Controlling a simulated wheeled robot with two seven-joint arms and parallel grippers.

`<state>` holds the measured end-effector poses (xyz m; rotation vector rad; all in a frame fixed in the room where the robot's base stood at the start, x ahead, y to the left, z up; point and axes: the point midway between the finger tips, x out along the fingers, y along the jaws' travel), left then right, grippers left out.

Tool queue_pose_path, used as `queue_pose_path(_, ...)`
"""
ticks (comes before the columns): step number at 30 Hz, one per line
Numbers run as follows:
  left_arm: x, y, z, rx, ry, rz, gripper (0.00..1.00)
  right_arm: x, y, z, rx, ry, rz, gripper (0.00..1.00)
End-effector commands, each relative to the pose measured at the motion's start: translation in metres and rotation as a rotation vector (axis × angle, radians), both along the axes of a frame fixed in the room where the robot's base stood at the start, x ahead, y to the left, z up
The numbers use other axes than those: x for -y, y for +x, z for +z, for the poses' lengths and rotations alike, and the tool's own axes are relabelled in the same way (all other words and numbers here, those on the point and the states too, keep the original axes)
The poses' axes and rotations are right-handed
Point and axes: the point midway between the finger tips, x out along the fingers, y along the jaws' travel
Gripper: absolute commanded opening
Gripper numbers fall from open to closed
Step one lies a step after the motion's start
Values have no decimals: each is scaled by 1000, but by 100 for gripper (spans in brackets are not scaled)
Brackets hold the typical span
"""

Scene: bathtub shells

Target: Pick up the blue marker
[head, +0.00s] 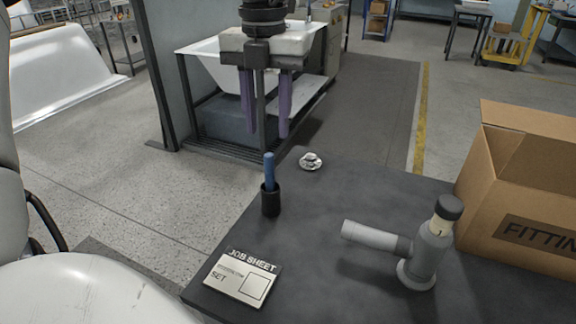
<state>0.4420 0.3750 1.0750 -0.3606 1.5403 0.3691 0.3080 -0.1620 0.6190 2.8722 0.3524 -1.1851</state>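The blue marker (269,170) stands upright in a small black cup (270,200) on the dark table, near its left edge. Its lower part is hidden in the cup. My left gripper (268,134) points down with its two purple fingers apart and nothing visible between them. It appears above the marker in the picture, its fingertips apart from the marker's top. My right gripper is not in view.
On the dark table (345,195) are a job sheet card (243,277), a small pile of metal parts (310,161), a grey pipe fitting (425,255) with a black cap, and an open cardboard box (520,180). A white tub on a frame stands behind.

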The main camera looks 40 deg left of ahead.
Motion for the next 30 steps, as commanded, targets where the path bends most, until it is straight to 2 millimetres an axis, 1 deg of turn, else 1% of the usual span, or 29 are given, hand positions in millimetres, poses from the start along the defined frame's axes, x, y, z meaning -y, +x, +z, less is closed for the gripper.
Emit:
queue_pose_path(3, 0, -1, -18, -4, -2, -2, 37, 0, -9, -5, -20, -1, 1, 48)
queue_pose_path(6, 0, -1, -34, -5, -4, -1, 37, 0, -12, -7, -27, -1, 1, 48)
queue_pose_path(11, 1, 0, -50, -2, -4, -2, 37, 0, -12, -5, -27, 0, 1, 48)
queue_pose_path(19, 2, 3, -88, -4, -7, -1, 37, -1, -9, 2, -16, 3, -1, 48)
queue_pose_path(23, 1, 3, -97, -1, -5, 0, 37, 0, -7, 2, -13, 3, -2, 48)
queue_pose_path(29, 1, 4, -97, 0, -4, 0, 37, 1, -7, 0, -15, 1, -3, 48)
queue_pose_path(30, 1, 4, -97, 0, -4, 0, 34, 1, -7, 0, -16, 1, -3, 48)
